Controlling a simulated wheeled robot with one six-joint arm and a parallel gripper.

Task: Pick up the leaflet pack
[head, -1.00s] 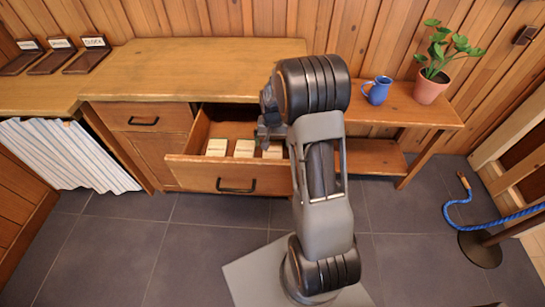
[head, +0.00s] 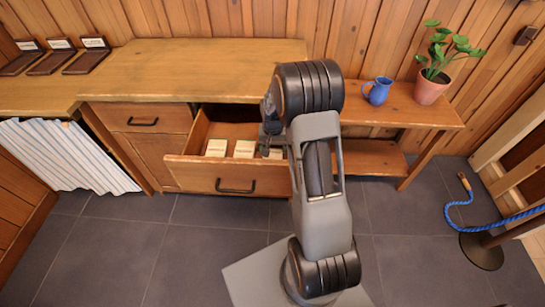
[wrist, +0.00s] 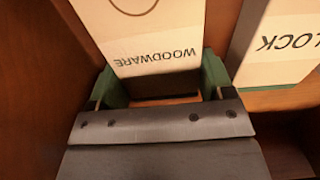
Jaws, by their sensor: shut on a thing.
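A pale leaflet pack marked WOODWARE (wrist: 155,45) lies between the two green fingers of my gripper (wrist: 163,80) in the wrist view. My gripper is shut on it. In the head view this pack (head: 275,154) is the rightmost in the open drawer, partly hidden by my gripper (head: 270,140). A second pack, its label ending in LOCK (wrist: 280,48), lies beside it, apart from the fingers. In the head view this neighbour is the middle pack (head: 244,149). A third pack (head: 216,147) lies at the left.
The open drawer (head: 215,176) has wooden walls close around the packs. The wooden worktop (head: 200,70) stands above and behind it. A low shelf at the right holds a blue jug (head: 378,90) and a potted plant (head: 432,86). The floor in front is mostly clear.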

